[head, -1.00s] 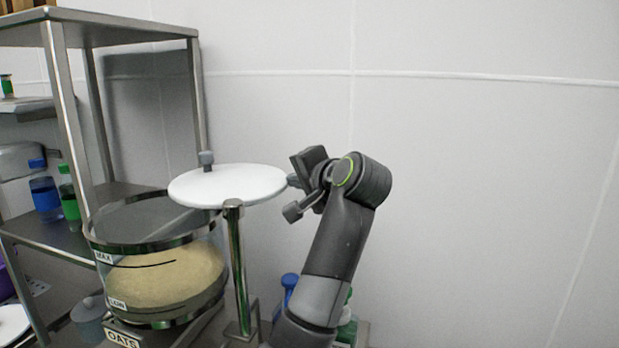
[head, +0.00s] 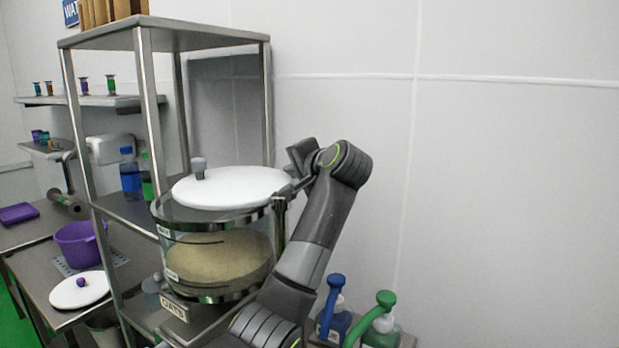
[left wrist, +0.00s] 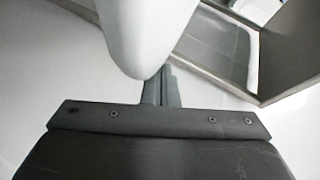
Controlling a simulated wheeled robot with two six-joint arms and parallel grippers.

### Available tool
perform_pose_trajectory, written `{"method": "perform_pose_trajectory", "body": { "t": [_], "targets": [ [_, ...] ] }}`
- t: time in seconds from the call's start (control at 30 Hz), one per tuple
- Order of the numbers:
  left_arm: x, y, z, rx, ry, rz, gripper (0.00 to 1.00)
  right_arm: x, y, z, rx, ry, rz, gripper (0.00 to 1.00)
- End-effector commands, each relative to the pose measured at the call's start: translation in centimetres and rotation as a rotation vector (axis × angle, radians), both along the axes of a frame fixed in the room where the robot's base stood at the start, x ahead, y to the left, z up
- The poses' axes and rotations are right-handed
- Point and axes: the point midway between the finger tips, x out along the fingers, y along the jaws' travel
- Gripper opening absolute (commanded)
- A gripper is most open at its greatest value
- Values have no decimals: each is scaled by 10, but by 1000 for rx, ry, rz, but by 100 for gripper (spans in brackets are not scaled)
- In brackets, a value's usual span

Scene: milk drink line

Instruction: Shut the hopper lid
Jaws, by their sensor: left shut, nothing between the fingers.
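The hopper (head: 221,262) is a clear drum with metal rims, labelled OATS and partly filled with pale oats. Its white round lid (head: 235,188) with a grey knob (head: 198,168) lies over most of the opening, shifted to the right, with the left of the opening still uncovered. A metal post (head: 280,222) stands at the hopper's right side. My left gripper (head: 292,186) is shut and empty at the lid's right edge. In the left wrist view the shut fingers (left wrist: 160,88) are at the white lid's edge (left wrist: 150,40); contact is unclear. My right gripper is out of view.
A steel shelf rack (head: 165,40) stands behind and left of the hopper. A purple pot (head: 78,246) and another white lid (head: 79,291) are on the left counter.

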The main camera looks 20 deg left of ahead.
Motion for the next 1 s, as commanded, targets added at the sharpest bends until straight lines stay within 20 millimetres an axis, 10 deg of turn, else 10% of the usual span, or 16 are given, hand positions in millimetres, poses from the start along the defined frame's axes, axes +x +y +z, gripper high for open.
{"method": "perform_pose_trajectory", "body": {
  "t": [1.0],
  "targets": [
    [-19,43,1,0,-1,191,0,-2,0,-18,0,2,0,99]
  ]
}}
